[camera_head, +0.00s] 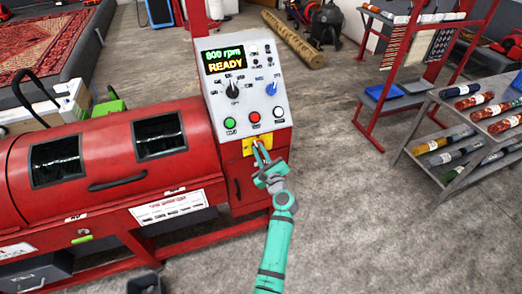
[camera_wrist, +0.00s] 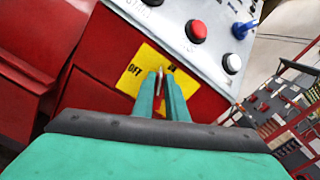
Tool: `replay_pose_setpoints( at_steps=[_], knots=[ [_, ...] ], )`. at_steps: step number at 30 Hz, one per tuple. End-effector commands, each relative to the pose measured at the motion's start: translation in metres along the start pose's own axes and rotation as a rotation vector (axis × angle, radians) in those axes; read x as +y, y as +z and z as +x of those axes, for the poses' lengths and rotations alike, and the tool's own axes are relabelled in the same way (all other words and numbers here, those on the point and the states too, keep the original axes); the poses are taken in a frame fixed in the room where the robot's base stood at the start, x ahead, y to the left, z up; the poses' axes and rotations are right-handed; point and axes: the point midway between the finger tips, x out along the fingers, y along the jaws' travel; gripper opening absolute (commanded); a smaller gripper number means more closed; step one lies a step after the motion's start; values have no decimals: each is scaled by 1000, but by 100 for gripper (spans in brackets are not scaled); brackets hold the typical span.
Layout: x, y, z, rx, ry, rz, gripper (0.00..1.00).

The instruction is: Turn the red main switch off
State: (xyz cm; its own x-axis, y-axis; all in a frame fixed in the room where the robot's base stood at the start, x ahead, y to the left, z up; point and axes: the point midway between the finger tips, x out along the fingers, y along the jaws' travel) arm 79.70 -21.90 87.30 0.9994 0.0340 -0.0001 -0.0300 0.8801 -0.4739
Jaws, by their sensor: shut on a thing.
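The red main switch (camera_wrist: 158,82) sits on a yellow plate (camera_wrist: 148,59) lettered OFF on the left and ON at the top right. In the head view the plate (camera_head: 248,150) is below the push buttons on the front of the red machine. My gripper (camera_wrist: 164,80) reaches the plate from the front, and its green fingers are shut on the switch handle. In the head view my gripper (camera_head: 260,153) covers part of the plate. The fingers hide most of the handle, so its exact angle is hard to tell.
The control panel (camera_head: 241,88) shows "800 rpm READY" above knobs and green, red and white buttons. The red machine's drum housing (camera_head: 105,160) extends left. A rack (camera_head: 460,135) with rolled items stands right. Concrete floor (camera_head: 350,220) between is clear.

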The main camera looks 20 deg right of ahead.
Motion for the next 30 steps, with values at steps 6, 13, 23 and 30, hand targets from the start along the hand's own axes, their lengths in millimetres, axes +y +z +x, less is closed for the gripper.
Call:
replay_pose_setpoints(
  at_steps=[6, 13, 23, 30],
  knots=[
    [5, -1, 0, 0, 0, -203, 0],
    [10, -3, 0, 1, 0, -422, 0],
    [17, -7, 0, 0, 1, -729, 0],
    [20, -10, 0, 0, 1, -913, 0]
  ],
)
